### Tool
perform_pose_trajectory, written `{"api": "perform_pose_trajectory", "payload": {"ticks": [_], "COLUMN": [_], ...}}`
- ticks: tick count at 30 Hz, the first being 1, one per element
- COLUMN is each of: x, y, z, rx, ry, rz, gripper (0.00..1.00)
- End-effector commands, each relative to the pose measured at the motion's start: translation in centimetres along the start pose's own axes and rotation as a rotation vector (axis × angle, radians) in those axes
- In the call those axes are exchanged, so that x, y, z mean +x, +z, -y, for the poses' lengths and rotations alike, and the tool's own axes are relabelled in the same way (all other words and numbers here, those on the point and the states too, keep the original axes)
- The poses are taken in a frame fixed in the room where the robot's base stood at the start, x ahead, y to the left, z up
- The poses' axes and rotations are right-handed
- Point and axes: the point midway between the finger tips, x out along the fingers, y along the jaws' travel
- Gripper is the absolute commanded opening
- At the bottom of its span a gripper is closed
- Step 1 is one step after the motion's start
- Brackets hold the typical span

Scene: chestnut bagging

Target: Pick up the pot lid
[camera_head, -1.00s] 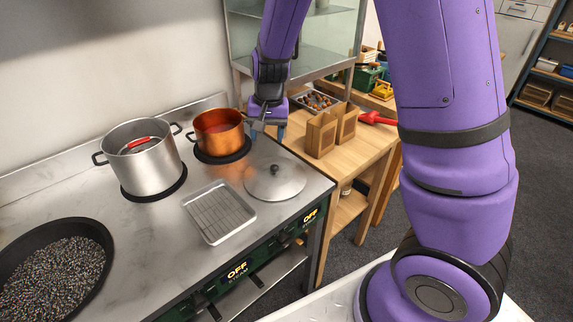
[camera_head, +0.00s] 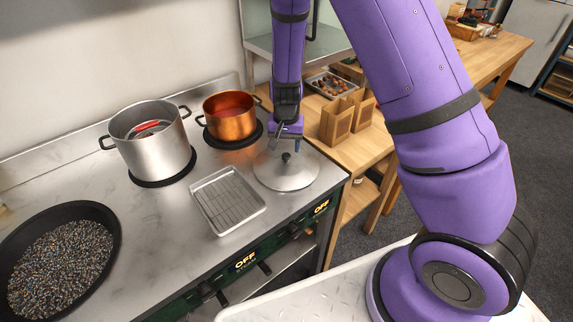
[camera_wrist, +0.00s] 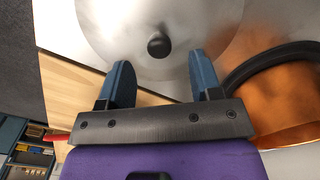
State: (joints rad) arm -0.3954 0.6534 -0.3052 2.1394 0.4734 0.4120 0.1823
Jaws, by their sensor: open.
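The pot lid (camera_head: 284,173) is a round grey metal disc with a small black knob (camera_head: 286,157). It lies flat on the stove top, in front of the copper pot, near the right edge. In the wrist view the lid (camera_wrist: 110,30) fills the top, and its knob (camera_wrist: 158,46) lies just beyond and between the fingertips. My gripper (camera_head: 287,146) is above the far part of the lid, close to the knob. In the wrist view my gripper (camera_wrist: 162,75) has its two blue fingers spread apart with nothing between them. Whether the fingers touch the lid cannot be told.
The copper pot (camera_head: 232,124) stands close by to the left, its dark handle (camera_wrist: 270,62) beside my right finger in the wrist view. A steel pot (camera_head: 155,150), a rack tray (camera_head: 212,218) and a black pan (camera_head: 108,232) stand further left.

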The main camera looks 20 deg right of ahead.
Motion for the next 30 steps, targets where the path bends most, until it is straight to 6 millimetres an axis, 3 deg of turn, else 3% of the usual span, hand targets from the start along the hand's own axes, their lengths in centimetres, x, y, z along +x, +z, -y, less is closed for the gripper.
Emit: {"api": "perform_pose_trajectory", "payload": {"ticks": [9, 18, 26, 30], "x": [4.1, 4.5, 4.5, 4.5], "y": [0.0, 0.0, 0.0, 0.0], "z": [-0.1, -0.1, -0.1, -0.1], "rx": [0.000, 0.001, 0.000, 0.000], "ry": [0.001, 0.000, 0.000, 0.000], "rz": [0.002, 0.001, 0.000, 0.000], "gripper": [0.58, 0.58, 0.01, 0.00]}}
